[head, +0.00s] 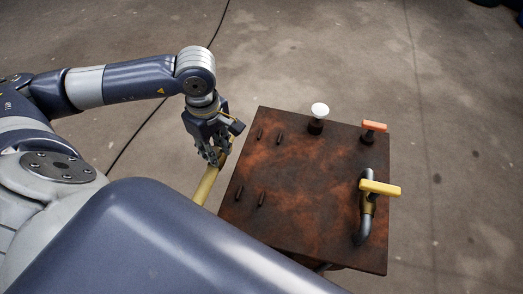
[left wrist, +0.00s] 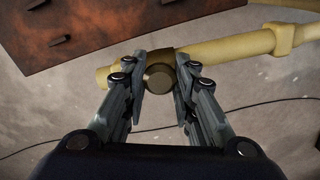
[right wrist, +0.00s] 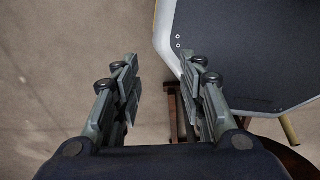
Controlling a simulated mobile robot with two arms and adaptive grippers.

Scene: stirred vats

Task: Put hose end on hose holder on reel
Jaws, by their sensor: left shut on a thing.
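My left gripper (head: 217,158) is shut beside the left edge of the rusty table. In the left wrist view its fingertips (left wrist: 159,80) close on a round brass fitting (left wrist: 160,76) on a yellow tube (left wrist: 225,49). The tube also shows in the head view (head: 206,186), running down behind my body. I cannot tell whether this tube is the hose end. No reel or hose holder can be made out. My right gripper (right wrist: 160,85) is open and empty in the right wrist view and is out of the head view.
The rusty table (head: 310,215) carries several short pegs, a white knob (head: 320,110), an orange handle (head: 374,126) and a yellow-handled tap (head: 380,187) with a curved metal spout. A black cable crosses the floor behind my left arm. Floor right of the table is clear.

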